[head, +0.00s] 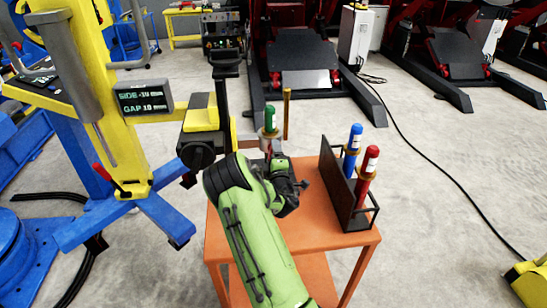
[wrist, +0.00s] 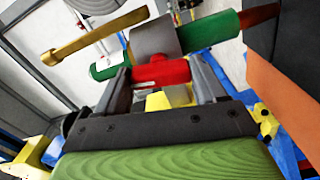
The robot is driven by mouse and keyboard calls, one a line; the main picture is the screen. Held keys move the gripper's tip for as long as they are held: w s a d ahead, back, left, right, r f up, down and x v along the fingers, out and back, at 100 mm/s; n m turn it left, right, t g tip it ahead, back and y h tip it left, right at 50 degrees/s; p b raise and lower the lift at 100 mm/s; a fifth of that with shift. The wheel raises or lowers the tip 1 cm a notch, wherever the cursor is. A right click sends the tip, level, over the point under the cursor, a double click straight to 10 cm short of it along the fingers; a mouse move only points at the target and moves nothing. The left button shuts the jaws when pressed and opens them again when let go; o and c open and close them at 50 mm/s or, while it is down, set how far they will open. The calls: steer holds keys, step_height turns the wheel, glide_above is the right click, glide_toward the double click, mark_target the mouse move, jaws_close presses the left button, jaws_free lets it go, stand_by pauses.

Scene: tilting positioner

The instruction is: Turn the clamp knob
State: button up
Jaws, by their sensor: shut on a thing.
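A red part (wrist: 161,72) that looks like the clamp knob sits between my gripper's two dark fingers (wrist: 162,82) in the wrist view. My gripper is shut on it. Just beyond it is a grey collar (wrist: 153,42) around a green cylinder (wrist: 208,34). A brass rod (wrist: 92,42) sticks out beside the collar. In the head view my gripper (head: 274,158) is at the holder, below the green cylinder (head: 269,119) and the upright brass rod (head: 287,112). The knob is mostly hidden there by my green arm.
The yellow positioner (head: 95,60) with a display (head: 142,98) and blue feet stands at left. An orange table (head: 308,231) is under my arm. Its dark rack (head: 343,199) holds a blue cylinder (head: 353,139) and a red cylinder (head: 369,163). Floor to the right is largely clear.

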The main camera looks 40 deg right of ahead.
steer(key=shift+r+m+b, duration=0.1)
steer(key=shift+m+b, duration=0.3)
steer(key=shift+m, duration=1.5)
steer(key=o, duration=1)
steer(key=shift+o, duration=0.2)
steer(key=p+v, duration=0.1)
steer(key=v, duration=1.4)
steer(key=shift+s+a+p, duration=0.2)
steer(key=shift+a+p, duration=0.05)
steer(key=shift+p, duration=0.1)
